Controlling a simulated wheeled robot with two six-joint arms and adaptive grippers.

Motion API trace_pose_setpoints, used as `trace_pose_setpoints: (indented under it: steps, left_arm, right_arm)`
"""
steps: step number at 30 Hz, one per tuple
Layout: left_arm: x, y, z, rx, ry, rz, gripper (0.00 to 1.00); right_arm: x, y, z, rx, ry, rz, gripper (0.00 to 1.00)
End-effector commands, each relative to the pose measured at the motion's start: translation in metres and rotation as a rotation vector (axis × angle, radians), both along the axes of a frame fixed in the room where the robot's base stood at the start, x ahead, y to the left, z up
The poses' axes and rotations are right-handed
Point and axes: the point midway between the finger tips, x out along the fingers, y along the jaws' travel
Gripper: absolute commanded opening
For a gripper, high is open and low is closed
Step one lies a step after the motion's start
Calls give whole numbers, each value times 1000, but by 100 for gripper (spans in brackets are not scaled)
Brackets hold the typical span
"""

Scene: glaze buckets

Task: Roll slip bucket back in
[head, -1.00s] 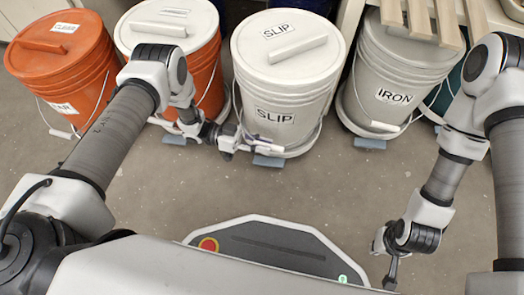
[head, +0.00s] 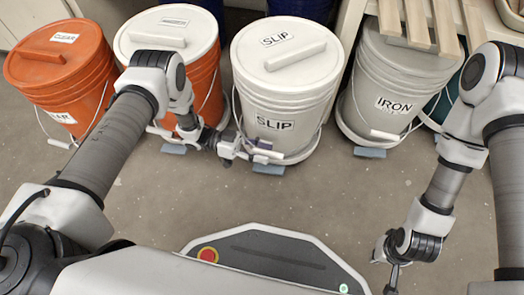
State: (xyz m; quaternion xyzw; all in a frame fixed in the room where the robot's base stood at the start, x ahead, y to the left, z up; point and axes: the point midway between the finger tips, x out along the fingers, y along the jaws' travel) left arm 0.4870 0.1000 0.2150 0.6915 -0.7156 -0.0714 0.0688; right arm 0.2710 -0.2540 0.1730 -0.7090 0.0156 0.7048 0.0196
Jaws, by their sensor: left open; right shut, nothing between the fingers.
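The slip bucket (head: 288,95) is a white lidded bucket labelled SLIP, upright on a low wheeled base in the row. Its wire handle hangs at the front with a pale grip (head: 263,156). My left gripper (head: 260,150) is open at the lower front of this bucket, close to the grip. Whether its fingers are around the grip or only beside it I cannot tell. My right gripper (head: 391,284) is shut and empty, pointing down over the floor at the lower right, away from the buckets. Its tips are near the picture's bottom edge.
An orange CLEAR bucket (head: 62,75) and a white-lidded orange bucket (head: 206,75) stand left of the slip bucket. A grey IRON bucket (head: 385,80) stands to the right, under wooden slats (head: 418,22). Bare concrete floor (head: 320,195) lies in front.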

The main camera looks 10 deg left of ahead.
Motion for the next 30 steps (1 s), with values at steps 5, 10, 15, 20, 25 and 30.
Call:
trace_pose_setpoints:
  steps: [5,10,15,20,25,30]
  left_arm:
    - [3,0,41,-6,-8,1,44]
    - [2,0,81,-7,-13,-1,44]
    - [2,0,100,-7,-14,-1,44]
    - [3,0,102,-6,-15,0,44]
    - [-1,13,24,337,4,20,44]
    - [0,26,23,336,4,22,44]
  right_arm:
    - [0,0,0,0,0,0,0]
    - [0,0,3,0,0,0,0]
    - [0,0,5,0,0,0,0]
    - [0,0,6,0,0,0,0]
    - [0,0,6,0,-1,0,0]
    - [0,0,7,0,0,0,0]
